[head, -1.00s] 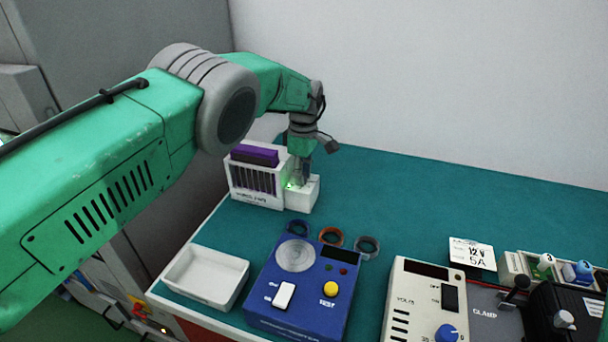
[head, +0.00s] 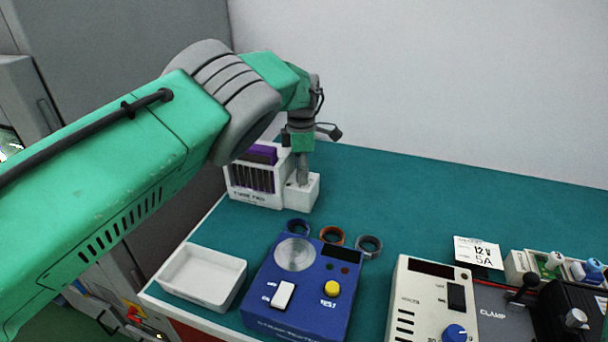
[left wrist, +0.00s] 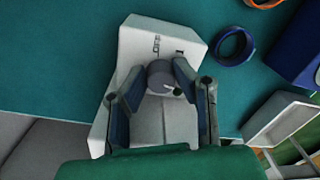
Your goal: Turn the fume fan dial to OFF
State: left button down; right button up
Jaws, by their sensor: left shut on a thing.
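The fume fan (head: 248,193) is a white box with a dark slotted front and a purple top part, at the back left of the bench. Its dial (left wrist: 160,75) is a dark grey round knob on a lower white block at the right end. My left gripper (head: 302,180) points down over this block. In the left wrist view, the two fingers of the gripper (left wrist: 172,82) close around the dial from both sides. A pale mark shows on the dial's near right side. My right gripper is not in view.
A white tray (head: 240,283) and a blue tester box (head: 262,312) stand in front. Three rings, dark blue (head: 297,227), orange (head: 333,235) and grey (head: 369,246), lie behind the box. A beige supply (head: 404,296) stands right. The back right bench is clear.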

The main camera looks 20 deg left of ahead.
pick_arm(q)
jog(key=shift+w+a, duration=0.1)
jog(key=shift+a, duration=0.1)
dwell(0.3)
jog(key=c, duration=1.6)
grip_release()
jog(key=o, duration=0.3)
jog(key=shift+w+f, duration=0.1)
jog(key=shift+f, duration=0.05)
notch_tip(320, 180, up, 12)
jog(key=shift+w+a, duration=0.25)
jog(key=shift+w, duration=0.1)
